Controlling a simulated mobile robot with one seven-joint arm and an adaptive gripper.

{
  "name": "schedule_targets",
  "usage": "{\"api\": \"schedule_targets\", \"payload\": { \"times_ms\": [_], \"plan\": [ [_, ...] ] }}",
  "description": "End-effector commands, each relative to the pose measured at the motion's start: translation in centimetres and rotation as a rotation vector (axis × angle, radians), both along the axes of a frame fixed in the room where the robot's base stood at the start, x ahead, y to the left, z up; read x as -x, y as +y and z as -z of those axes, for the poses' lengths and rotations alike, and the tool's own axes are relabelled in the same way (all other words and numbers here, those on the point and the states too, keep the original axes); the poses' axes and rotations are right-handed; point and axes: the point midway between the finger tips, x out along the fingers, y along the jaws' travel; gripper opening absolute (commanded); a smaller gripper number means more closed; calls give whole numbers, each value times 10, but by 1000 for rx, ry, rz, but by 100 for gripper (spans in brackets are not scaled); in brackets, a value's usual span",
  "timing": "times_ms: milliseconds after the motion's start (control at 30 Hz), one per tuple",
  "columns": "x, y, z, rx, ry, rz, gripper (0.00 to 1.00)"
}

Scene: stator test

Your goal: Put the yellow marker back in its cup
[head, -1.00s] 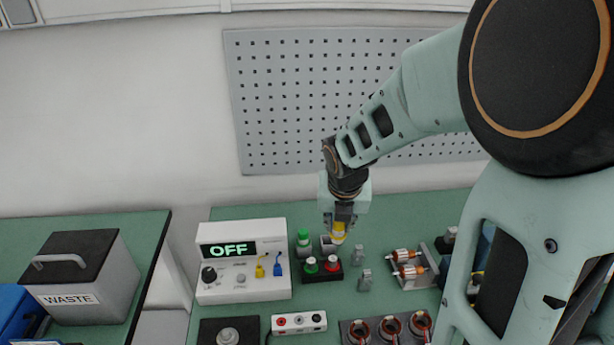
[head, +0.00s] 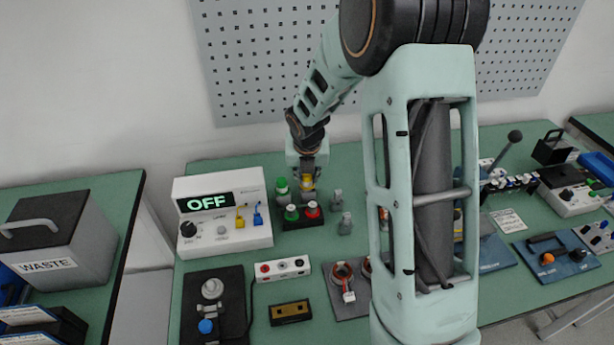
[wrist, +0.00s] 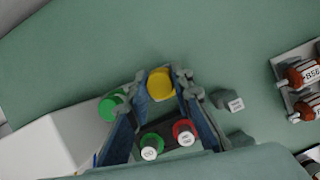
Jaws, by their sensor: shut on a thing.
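The yellow marker (head: 307,182) is between the fingertips of my gripper (head: 307,174), just behind the black block with a green and a red knob. In the wrist view, its round yellow end (wrist: 160,84) sits between the two finger pads of my gripper (wrist: 162,82), which is shut on it. The marker's cup is hidden or too small to make out around the marker's lower end, so I cannot tell whether the marker is inside it. A green-topped marker (head: 282,185) stands just left; its green top (wrist: 111,106) also shows in the wrist view.
The black block (head: 318,219) with knobs lies just in front of the gripper. Small grey labelled pieces (head: 345,224) stand to its right. The white box reading OFF (head: 222,241) is at left. Bare green tabletop (head: 228,165) lies behind.

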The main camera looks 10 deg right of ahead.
Motion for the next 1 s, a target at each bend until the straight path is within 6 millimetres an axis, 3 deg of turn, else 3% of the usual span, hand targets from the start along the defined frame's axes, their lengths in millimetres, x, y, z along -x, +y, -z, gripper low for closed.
{"api": "schedule_targets", "payload": {
  "times_ms": [533, 567, 700, 1000],
  "plan": [
    [0, 0, 10, 0, -1, 0, 0],
    [0, 0, 10, 0, -1, 1, 23],
    [0, 0, 9, 0, -1, 0, 38],
    [0, 0, 7, 0, -2, 0, 38]
  ]
}}
